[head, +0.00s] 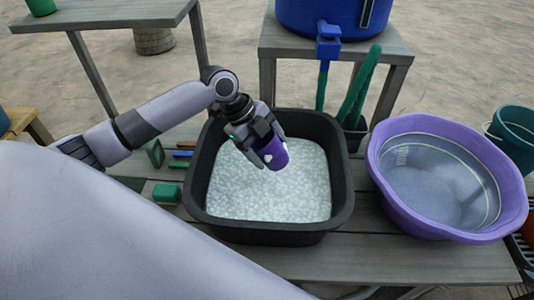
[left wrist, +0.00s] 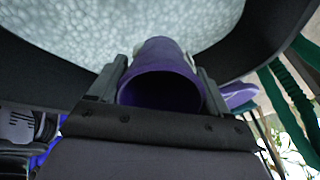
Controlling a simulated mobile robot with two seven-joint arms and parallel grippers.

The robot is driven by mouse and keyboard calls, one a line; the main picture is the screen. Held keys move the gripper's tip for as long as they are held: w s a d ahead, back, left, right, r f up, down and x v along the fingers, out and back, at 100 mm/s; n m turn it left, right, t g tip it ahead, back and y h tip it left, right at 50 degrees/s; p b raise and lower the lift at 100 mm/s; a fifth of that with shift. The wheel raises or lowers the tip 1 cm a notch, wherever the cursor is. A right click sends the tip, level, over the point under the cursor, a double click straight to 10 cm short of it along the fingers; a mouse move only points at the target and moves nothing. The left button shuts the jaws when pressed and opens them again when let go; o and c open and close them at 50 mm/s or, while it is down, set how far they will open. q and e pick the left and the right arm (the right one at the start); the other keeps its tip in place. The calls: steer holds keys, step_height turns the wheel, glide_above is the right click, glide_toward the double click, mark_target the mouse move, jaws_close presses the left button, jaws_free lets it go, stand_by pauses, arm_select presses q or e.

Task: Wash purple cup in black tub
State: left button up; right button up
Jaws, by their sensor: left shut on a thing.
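The purple cup (head: 275,153) is in my left gripper (head: 266,148), over the black tub (head: 342,185). In the left wrist view the cup (left wrist: 162,75) sits between the two fingers of my left gripper (left wrist: 158,85), its open mouth facing the camera. A pale patch shows on the cup's side in the head view. The tub holds white, foamy water (head: 265,190). The cup appears to be above the foam; whether its lower end touches it I cannot tell. My right gripper is not in view.
A purple basin (head: 378,165) of water stands right of the tub on the wooden table (head: 390,262). Green sponges (head: 166,193) and small coloured items lie left of the tub.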

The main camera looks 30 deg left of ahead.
arm_select(q)
step_height(320, 180, up, 8)
stand_by(0.6)
stand_by(1.0)
